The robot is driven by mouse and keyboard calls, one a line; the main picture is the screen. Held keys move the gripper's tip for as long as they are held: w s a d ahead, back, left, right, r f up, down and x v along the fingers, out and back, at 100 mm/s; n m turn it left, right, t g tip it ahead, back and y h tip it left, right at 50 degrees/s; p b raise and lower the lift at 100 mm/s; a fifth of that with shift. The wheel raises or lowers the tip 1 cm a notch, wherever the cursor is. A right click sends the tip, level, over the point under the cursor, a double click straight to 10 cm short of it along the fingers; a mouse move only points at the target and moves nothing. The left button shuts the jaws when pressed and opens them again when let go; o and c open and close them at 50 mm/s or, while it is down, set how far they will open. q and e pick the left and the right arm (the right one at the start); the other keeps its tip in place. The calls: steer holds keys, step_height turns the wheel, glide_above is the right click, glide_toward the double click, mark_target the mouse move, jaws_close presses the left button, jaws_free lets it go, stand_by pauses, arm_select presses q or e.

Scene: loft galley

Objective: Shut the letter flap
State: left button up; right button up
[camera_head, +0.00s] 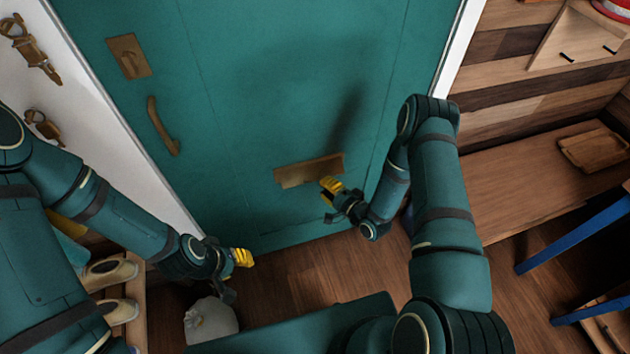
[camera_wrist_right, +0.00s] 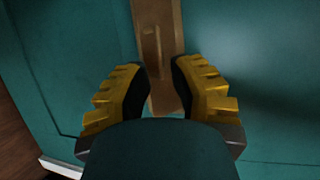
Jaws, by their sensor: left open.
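The letter flap is part of a brass plate (camera_head: 308,171) set low in the teal door (camera_head: 290,80). In the right wrist view the brass plate (camera_wrist_right: 158,28) runs upright behind the fingers, with a narrower raised piece along its middle. I cannot tell how far the flap stands out. My right gripper (camera_head: 333,193) is close to the plate's lower right end. In the wrist view its yellow-backed fingers (camera_wrist_right: 160,88) are apart with nothing between them, and they hide part of the plate. My left gripper (camera_head: 238,272) is open and empty, low at the left, away from the plate.
A curved door handle (camera_head: 161,127) and a lock plate (camera_head: 129,56) are higher on the door. A pale sack (camera_head: 210,321) and shoes (camera_head: 108,273) are at lower left. A wooden bench (camera_head: 510,185) stands right. Bare floor (camera_head: 300,275) lies below the door.

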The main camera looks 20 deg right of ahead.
mark_target(315, 180)
steer(key=shift+b+x, duration=0.4)
steer(key=shift+x, duration=2.35)
jaws_close()
